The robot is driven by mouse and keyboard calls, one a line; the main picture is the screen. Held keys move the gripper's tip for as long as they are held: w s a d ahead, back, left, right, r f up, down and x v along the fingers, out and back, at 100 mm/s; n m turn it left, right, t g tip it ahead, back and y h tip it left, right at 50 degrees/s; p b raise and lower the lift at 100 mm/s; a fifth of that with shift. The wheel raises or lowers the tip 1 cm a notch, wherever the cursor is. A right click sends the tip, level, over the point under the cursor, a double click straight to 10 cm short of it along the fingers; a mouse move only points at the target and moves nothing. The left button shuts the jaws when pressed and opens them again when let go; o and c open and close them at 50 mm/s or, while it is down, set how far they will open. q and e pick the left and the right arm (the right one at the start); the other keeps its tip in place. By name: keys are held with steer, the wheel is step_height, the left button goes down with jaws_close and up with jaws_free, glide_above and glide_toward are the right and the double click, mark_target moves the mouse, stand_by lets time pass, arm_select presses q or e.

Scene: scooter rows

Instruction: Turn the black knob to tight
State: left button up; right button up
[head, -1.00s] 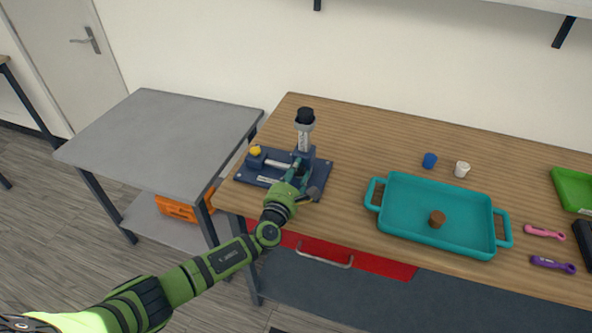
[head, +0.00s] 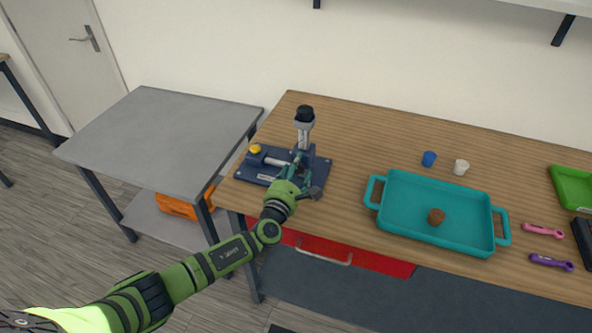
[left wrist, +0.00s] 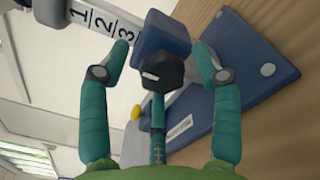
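A dark blue fixture has a base plate (head: 262,172) at the left end of the wooden table and an upright column (head: 304,138) with a black top. In the left wrist view, the black knob (left wrist: 162,71) with a short white mark sits on the fixture's blue block (left wrist: 160,35), beside the white column marked 1, 2, 3 (left wrist: 100,20). My left gripper (head: 297,168) is at the fixture's front. In the left wrist view, its teal fingers (left wrist: 162,58) are apart, one on each side of the knob, with gaps visible. In the head view my gripper hides the knob. My right gripper is out of view.
A yellow knob (head: 255,149) is on the fixture's left. A grey table (head: 160,140) stands left.

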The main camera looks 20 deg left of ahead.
arm_select(q)
steer(key=shift+s+f, duration=0.1)
steer(key=shift+s, duration=0.2)
steer(key=s, duration=1.1)
steer(key=shift+s+a, duration=0.2)
steer(key=shift+s, duration=0.05)
